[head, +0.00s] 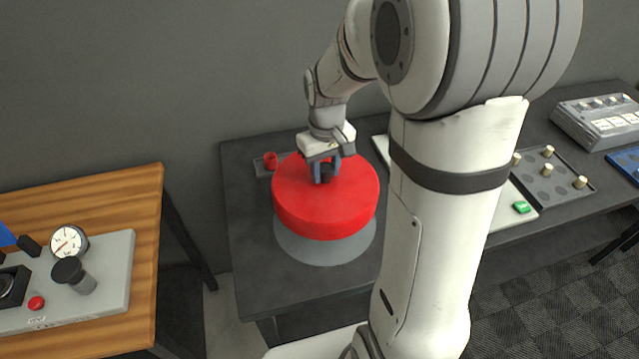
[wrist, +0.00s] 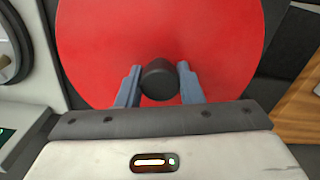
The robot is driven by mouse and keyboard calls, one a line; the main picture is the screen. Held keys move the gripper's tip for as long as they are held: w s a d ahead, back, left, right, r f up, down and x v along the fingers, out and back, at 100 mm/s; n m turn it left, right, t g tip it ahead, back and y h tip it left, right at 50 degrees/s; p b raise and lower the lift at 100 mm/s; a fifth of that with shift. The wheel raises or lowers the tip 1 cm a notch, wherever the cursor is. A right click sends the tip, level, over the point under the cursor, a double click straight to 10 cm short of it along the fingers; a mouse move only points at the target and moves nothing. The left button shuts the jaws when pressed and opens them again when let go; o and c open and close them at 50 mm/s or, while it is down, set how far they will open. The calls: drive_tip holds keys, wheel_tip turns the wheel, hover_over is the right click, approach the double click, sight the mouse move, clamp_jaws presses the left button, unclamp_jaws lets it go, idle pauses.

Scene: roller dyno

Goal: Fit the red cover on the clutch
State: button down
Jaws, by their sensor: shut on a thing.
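The red cover (head: 320,212) is a thick round disc with a black knob (wrist: 159,82) in the middle of its top. My gripper (head: 325,176) points down and is shut on this knob, one blue-grey finger on each side. The cover looks level. It is over a wide grey round piece (head: 325,248) on the dark table, whose near edge shows below it. I cannot tell whether this grey piece is the clutch or a base under it, nor whether the cover touches anything beneath. In the wrist view the red top (wrist: 150,35) fills the middle.
A small red cup-like part (head: 270,159) sits on a grey plate behind the cover at left. A wooden table (head: 145,215) with a gauge panel (head: 110,285) is at left. At right are a peg board (head: 540,185) and a grey control box (head: 600,125). A wall stands behind.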

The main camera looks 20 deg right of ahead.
wheel_tip(320, 180, up, 7)
drive_tip(key=p, duration=0.4)
drive_tip(key=shift+r+p, duration=0.15)
drive_tip(key=shift+p, duration=0.15)
